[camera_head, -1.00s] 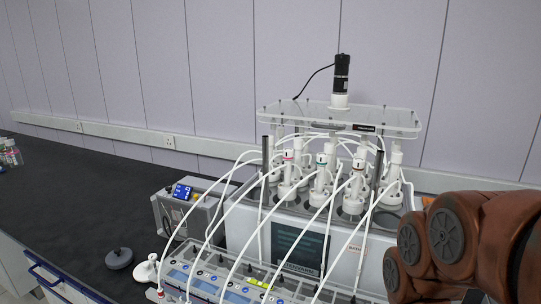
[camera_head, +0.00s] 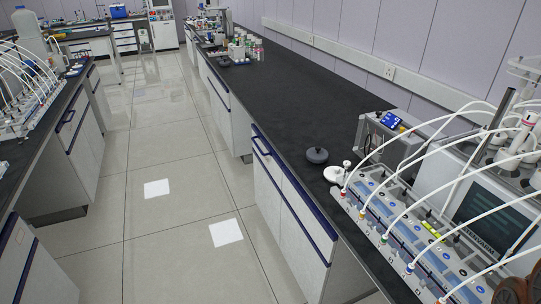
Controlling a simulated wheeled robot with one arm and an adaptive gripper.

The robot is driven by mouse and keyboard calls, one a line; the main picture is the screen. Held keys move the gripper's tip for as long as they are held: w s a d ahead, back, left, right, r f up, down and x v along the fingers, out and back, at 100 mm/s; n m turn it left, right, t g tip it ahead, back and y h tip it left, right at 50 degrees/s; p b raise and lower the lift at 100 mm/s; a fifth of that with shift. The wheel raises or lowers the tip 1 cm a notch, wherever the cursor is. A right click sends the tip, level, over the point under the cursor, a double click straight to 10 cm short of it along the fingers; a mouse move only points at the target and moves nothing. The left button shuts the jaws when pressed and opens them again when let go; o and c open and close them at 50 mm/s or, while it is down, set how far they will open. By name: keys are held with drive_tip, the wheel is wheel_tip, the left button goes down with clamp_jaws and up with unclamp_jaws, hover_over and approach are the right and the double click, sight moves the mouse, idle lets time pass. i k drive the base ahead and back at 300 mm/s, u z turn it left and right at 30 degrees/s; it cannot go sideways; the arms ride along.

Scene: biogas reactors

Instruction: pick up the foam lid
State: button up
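A dark grey round lid-like disc with a raised middle (camera_head: 317,155) lies flat on the black bench top, near its front edge. It may be the foam lid, but I cannot tell its material at this size. It stands apart just left of a small white piece with a knob (camera_head: 341,172). Only a sliver of my brown arm shows in the bottom right corner. My gripper is out of view.
The bioreactor unit with white tubes (camera_head: 430,235) fills the bench at right, beside a grey box with a blue display (camera_head: 390,135). Bottles (camera_head: 245,45) stand farther back. The bench between is clear. A tiled floor aisle (camera_head: 165,150) runs left of the bench.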

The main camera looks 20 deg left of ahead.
sight(317, 154)
drive_tip(key=u, duration=0.8)
drive_tip(key=k, duration=0.4)
drive_tip(key=u, duration=0.35)
drive_tip(key=i, duration=1.65)
drive_tip(key=u, duration=0.15)
